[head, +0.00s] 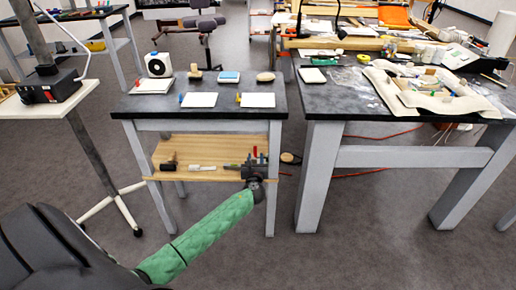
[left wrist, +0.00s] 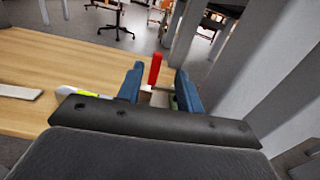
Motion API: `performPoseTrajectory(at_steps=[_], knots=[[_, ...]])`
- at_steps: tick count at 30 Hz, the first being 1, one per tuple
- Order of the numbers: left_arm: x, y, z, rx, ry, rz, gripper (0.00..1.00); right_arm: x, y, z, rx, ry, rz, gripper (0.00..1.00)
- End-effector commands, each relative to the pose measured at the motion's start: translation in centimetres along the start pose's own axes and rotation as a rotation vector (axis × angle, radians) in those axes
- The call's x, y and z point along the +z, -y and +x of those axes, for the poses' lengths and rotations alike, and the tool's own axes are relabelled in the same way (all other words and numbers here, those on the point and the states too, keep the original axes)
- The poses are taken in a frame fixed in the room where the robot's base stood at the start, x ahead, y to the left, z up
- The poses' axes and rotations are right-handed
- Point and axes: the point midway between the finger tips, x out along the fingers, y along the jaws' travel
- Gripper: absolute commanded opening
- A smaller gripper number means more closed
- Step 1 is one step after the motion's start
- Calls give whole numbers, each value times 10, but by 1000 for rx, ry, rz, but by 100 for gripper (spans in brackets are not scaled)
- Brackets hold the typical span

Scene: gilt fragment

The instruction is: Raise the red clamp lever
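The red clamp lever (left wrist: 155,69) stands upright in the left wrist view, between and just beyond the fingertips of my left gripper (left wrist: 158,82). The blue fingers are apart with a gap on either side of the lever, so the gripper looks open. In the head view the red lever (head: 255,152) shows small at the right end of the low wooden shelf (head: 215,149), with my left gripper (head: 254,164) right at it. The clamp's body is mostly hidden behind the gripper. My right gripper is in neither view.
The shelf also holds a dark-headed hammer (head: 169,162) and a white-handled tool (head: 202,168). The dark tabletop (head: 225,88) lies above the shelf, with table legs beside it. A larger workbench (head: 340,101) stands to the right, with a floor gap between.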

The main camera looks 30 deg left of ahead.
Motion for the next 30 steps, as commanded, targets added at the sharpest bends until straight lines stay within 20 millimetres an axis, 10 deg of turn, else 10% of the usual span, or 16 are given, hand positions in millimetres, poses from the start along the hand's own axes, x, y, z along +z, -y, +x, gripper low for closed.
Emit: performPoseTrajectory(at_steps=[16, 30], knots=[[0, 0, 66, 3, 0, 2, 36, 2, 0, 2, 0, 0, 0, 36], [0, -1, 77, 2, -1, 2, 36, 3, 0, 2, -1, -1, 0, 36]])
